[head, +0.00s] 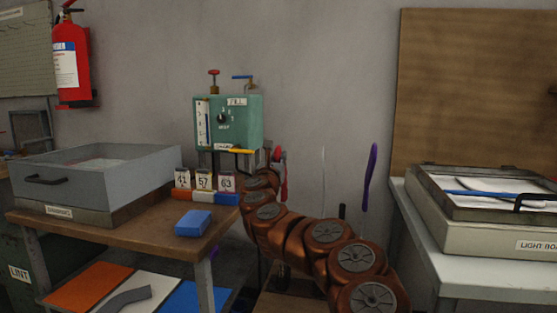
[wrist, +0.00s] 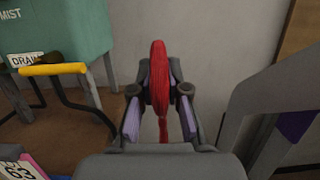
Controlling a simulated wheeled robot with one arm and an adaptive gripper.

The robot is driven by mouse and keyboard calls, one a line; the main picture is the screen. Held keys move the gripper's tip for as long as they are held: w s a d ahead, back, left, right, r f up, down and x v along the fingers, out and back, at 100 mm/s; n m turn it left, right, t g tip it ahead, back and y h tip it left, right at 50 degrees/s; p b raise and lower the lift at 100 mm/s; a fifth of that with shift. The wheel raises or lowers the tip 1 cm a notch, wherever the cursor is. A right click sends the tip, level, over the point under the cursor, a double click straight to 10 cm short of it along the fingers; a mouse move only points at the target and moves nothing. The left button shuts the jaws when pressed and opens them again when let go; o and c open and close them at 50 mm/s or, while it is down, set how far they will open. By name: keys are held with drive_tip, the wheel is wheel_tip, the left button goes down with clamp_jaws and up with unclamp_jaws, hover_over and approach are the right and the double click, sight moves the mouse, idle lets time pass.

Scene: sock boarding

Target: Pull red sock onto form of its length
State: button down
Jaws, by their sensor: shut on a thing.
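The red sock (wrist: 159,75) stands upright between the fingers of my gripper (wrist: 161,98) in the wrist view, with a narrow red tail hanging below. The gripper is shut on it. In the head view only a strip of the red sock (head: 281,168) shows behind my arm, and the gripper is mostly hidden. Several upright forms stand to the right of my arm: a purple-covered one (head: 370,178), a thin pale one (head: 323,178) and a short dark one (head: 342,211). The sock is apart from these. Their bases are hidden by my arm.
A green steam box (head: 236,122) with a yellow drain handle (wrist: 53,69) is by the wall. A wooden table (head: 110,232) holds a grey bin (head: 130,180), number cards 41, 57 and 63 (head: 204,181), and a blue block (head: 193,223). A light box (head: 490,235) is at right.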

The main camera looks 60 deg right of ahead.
drive_tip(key=shift+f, duration=0.25)
drive_tip(key=c, duration=1.1)
unclamp_jaws()
drive_tip(key=shift+v, duration=6)
drive_tip(key=shift+r, duration=0.1)
